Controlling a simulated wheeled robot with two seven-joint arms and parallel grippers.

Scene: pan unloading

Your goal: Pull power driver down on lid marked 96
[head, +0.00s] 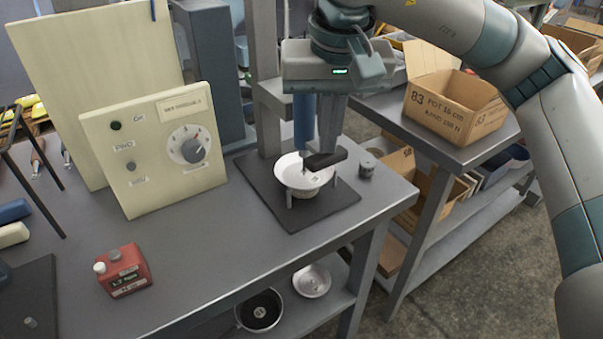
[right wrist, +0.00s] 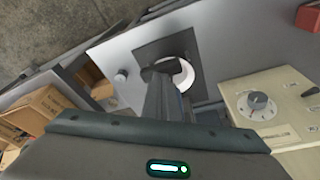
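The power driver (head: 304,120) is a blue cylinder with a thin bit, upright above a white round lid (head: 293,178) that looks like a shallow bowl. The small mark on the lid is too small to read. It sits on a dark plate (head: 335,203) and also shows in the right wrist view (right wrist: 186,77). My right gripper (head: 327,155) comes down beside the blue body; its fingers are close together at a dark handle (head: 338,155) just over the lid. The handle also shows in the right wrist view (right wrist: 150,73). The exact contact is partly hidden. My left gripper is out of view.
A cream panel with a dial (head: 187,146) stands left of the plate. A red canister (head: 124,270) is at the front left of the table. A small grey knob (head: 366,169) sits by the plate. An open carton (head: 455,103) is on the right bench. Pans lie on the lower shelf.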

